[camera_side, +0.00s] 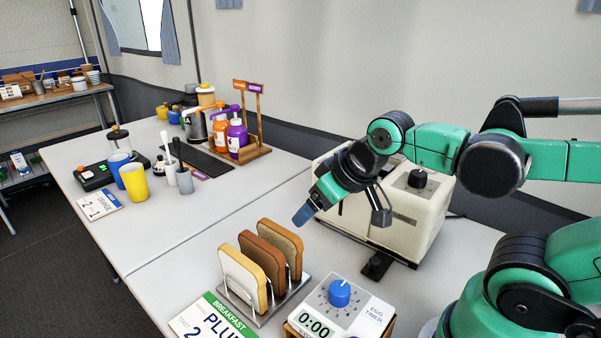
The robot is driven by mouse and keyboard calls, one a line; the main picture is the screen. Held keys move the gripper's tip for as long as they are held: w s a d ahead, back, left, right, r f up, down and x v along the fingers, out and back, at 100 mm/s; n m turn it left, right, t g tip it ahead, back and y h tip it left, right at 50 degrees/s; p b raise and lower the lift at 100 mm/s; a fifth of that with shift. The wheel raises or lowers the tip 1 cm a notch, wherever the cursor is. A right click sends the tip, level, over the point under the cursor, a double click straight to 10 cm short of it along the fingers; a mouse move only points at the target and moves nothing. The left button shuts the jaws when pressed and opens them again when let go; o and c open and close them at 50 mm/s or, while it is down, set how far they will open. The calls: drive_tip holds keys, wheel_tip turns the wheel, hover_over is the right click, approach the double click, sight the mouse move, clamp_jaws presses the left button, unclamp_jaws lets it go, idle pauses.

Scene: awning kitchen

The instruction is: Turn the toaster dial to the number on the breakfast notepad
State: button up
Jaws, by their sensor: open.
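The cream toaster (350,213) stands on the table behind the toast rack. A black dial (417,179) sits on a grey plate on its top right; its setting is too small to read. The breakfast notepad (215,321) lies at the bottom edge, partly cut off. It has a green heading, "PLU…" in large letters and a large 2 beside small print that seems to say toast. My gripper (303,215) is in the air at the toaster's left end, pointing down-left, open and empty, apart from the dial. The gap between its fingers is hard to see.
A rack with several bread slices (268,252) stands before the toaster. An egg timer (340,300) with a blue knob reads 0:00. A black lever (377,265) juts from the toaster's front. The table's middle is clear.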

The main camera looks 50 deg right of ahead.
drive_tip(key=s+d+r+m+g+h, duration=0.1)
drive_tip(key=d+r+m+g, duration=0.1)
drive_tip(key=d, duration=0.3)
drive_tip(key=s+d+r+m+g, duration=0.1)
drive_tip(key=d+m+g, duration=0.15)
drive_tip(key=d, duration=0.25)
wheel_tip(320, 180, up, 4)
drive_tip(key=m+g+y, duration=0.1)
drive_tip(key=m+g, duration=0.1)
drive_tip(key=m, duration=0.2)
hover_over(419, 173)
drive_tip(key=shift+w+f, duration=0.15)
drive_tip(key=shift+d, duration=0.1)
drive_tip(key=shift+f, duration=2.75)
clamp_jaws()
